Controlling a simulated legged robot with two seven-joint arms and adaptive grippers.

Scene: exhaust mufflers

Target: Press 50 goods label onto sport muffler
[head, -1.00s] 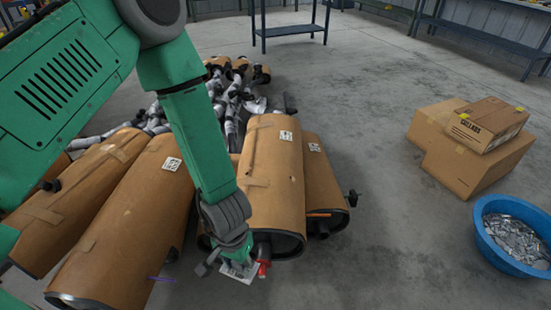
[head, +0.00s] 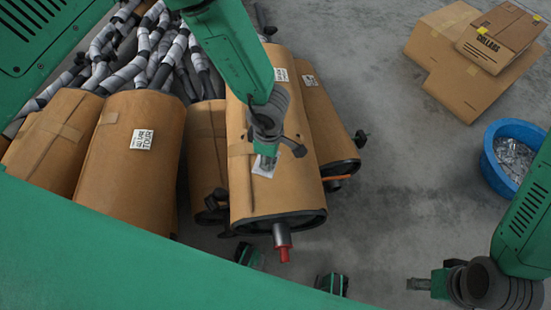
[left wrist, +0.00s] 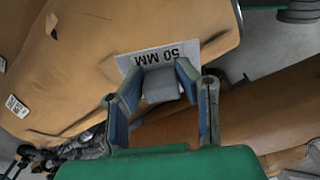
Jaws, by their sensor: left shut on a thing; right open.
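My left gripper (head: 267,158) is over the face of a brown-wrapped muffler (head: 240,192) with a red-tipped pipe at its near end. It is shut on a white label (head: 262,170). In the left wrist view, the label (left wrist: 188,48) reads "50 MM" upside down and lies flat against or very close to the brown wrap (left wrist: 90,60); I cannot tell if it touches. A grey block (left wrist: 160,84) between the fingers covers part of it. My right gripper (head: 418,284) is open and empty over the floor at the lower right.
Other wrapped mufflers stand on both sides, one with a white tag (head: 142,139) at left and one (head: 320,120) at right. Grey pipes (head: 155,45) lie behind. Cardboard boxes (head: 450,70) and a blue tub (head: 492,155) stand right, with clear floor between.

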